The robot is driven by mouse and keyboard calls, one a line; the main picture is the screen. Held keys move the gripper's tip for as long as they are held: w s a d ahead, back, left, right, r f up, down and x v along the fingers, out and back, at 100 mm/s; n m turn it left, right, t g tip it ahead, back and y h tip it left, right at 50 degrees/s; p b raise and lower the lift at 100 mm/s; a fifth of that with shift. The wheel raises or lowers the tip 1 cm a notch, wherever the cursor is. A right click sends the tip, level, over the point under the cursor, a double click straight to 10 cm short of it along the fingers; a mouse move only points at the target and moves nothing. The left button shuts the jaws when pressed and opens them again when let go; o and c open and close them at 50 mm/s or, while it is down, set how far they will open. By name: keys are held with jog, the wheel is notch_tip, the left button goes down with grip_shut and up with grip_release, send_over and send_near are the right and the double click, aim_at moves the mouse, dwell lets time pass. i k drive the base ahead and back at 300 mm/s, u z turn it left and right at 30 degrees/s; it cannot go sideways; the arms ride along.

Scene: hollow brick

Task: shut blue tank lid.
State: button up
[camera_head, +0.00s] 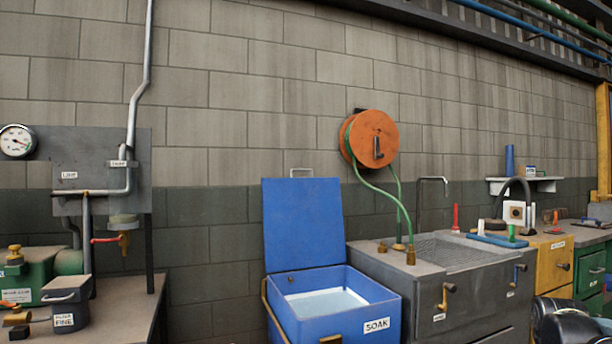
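The blue tank (349,329) stands on the floor in the lower middle, with a white label reading SOAK on its front. Its blue lid (303,223) stands upright at the back of the tank, so the tank is open. A metal handle (301,172) sits on the lid's top edge. Pale liquid or a light surface shows inside the tank. My gripper is not in view.
A grey sink cabinet (432,290) stands right beside the tank. An orange hose reel (375,139) hangs on the wall above, its green hose dropping to the cabinet. A bench (122,312) with a FINE pot (66,305) stands left, with a gap before the tank.

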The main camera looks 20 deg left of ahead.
aim_at(303, 224)
jog(key=u, duration=0.4)
jog(key=i, duration=0.8)
jog(key=u, duration=0.55)
